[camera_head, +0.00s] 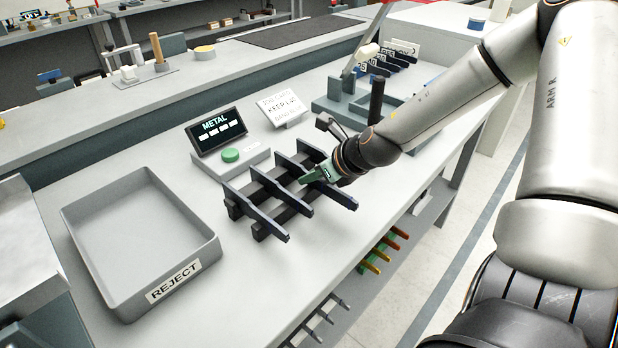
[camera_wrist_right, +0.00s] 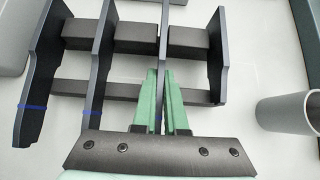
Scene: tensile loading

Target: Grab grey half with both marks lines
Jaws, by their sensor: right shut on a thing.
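Several dark grey flat pieces lie side by side across a dark two-rail rack (camera_wrist_right: 132,36) on the bench. In the right wrist view, the leftmost piece (camera_wrist_right: 42,60) and the piece beside it (camera_wrist_right: 101,60) each show a blue line near the lower end. My right gripper (camera_head: 308,180) is at the rack. Its green fingers (camera_wrist_right: 160,72) are shut on the third piece from the left (camera_wrist_right: 164,30), one finger on each side. My left gripper is not in view.
A grey tray marked REJECT (camera_head: 214,248) stands left of the rack. Behind the rack are a METAL display (camera_head: 215,130), a green button (camera_head: 230,155) and a white sign (camera_head: 283,106). A grey cylinder (camera_wrist_right: 286,112) is right of the gripper. Bare bench lies in front.

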